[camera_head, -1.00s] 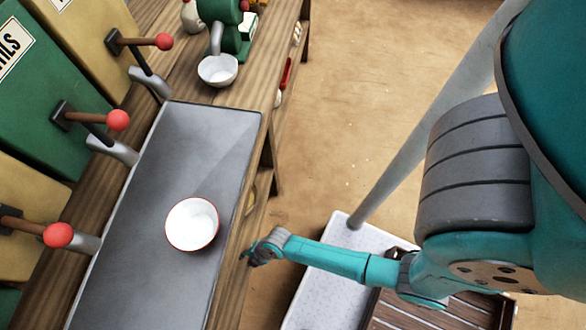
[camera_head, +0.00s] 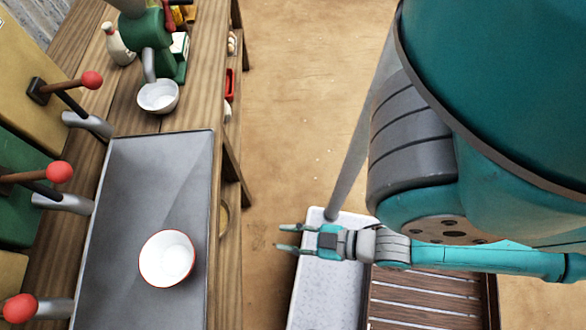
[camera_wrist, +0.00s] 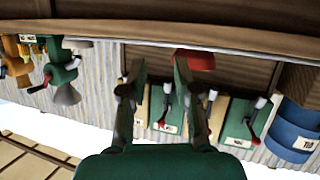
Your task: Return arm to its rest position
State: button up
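My gripper (camera_head: 292,238) is to the right of the stall counter in the head view, over the floor beside the white speckled tray of my base. Its two fingers are spread apart with nothing between them. In the wrist view my gripper (camera_wrist: 158,85) also shows two separate fingers with empty space between, and the stall appears upside down beyond them. My arm is bent, with its upper links filling the right of the head view.
A white bowl with a red rim (camera_head: 167,258) sits on the grey tray (camera_head: 150,190) on the wooden counter. Another white bowl (camera_head: 158,97) stands under a green machine (camera_head: 150,35). Dispensers with red-knobbed levers (camera_head: 60,172) line the left. Open floor (camera_head: 290,110) lies right of the counter.

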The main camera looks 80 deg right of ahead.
jog(key=shift+m+t, duration=0.5)
jog(key=shift+m, duration=0.2)
jog(key=r, duration=0.5)
jog(key=shift+s+r, duration=0.4)
